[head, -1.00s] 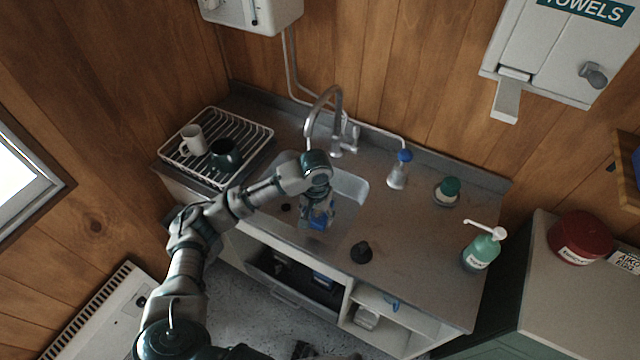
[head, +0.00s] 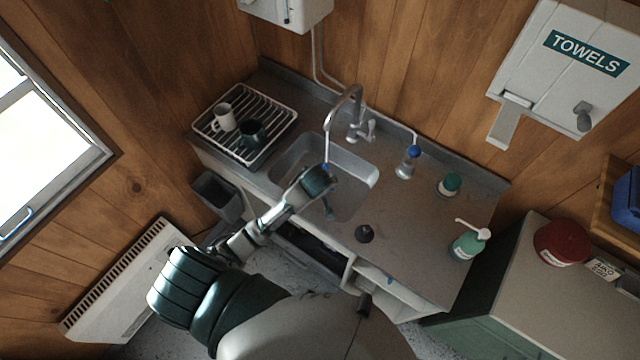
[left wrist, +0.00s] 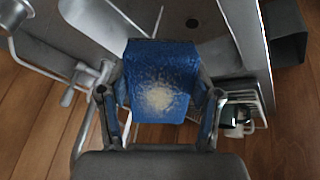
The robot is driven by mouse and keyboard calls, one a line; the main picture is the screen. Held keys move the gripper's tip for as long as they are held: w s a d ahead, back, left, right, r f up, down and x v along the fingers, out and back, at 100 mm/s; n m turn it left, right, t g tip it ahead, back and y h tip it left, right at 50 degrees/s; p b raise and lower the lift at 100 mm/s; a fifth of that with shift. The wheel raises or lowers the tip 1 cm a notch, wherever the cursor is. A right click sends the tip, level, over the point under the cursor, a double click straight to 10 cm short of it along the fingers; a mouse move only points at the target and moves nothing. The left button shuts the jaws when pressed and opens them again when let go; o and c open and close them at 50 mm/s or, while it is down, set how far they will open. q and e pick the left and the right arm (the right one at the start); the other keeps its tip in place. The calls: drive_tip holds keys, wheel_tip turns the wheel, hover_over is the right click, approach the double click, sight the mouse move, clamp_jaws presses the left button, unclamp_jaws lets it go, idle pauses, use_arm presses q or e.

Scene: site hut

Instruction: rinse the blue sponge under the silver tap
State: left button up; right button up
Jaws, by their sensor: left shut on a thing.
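The silver tap (head: 346,96) arches over the steel sink (head: 358,176). A thin bluish line runs from its spout to my left gripper (head: 328,205); it looks like water, but I cannot be sure. The gripper is over the basin below the spout, and my wrist hides most of it in the head view. In the left wrist view, the blue sponge (left wrist: 160,65) is held between the two fingers of my left gripper (left wrist: 158,100). The sponge has a pale patch on its face. My right gripper is not in view.
A dish rack (head: 277,112) with a white mug (head: 223,118) and a dark mug (head: 251,134) stands left of the sink. A grey bin (head: 217,197) is below left.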

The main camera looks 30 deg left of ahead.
use_arm(q)
drive_tip(key=shift+w+a, duration=0.15)
drive_tip(key=shift+w, duration=0.7)
drive_tip(key=w+a+f, duration=0.2)
drive_tip(key=w+a, duration=0.1)
drive_tip(key=w, duration=0.6)
drive_tip(key=shift+w+a+f, duration=0.15)
drive_tip(key=shift+w+a, duration=0.2)
drive_tip(key=shift+w, duration=0.05)
drive_tip(key=shift+a, duration=0.15)
drive_tip(key=shift+w+d, duration=0.2)
drive_tip(key=shift+d, duration=0.5)
drive_tip(key=shift+a, duration=0.1)
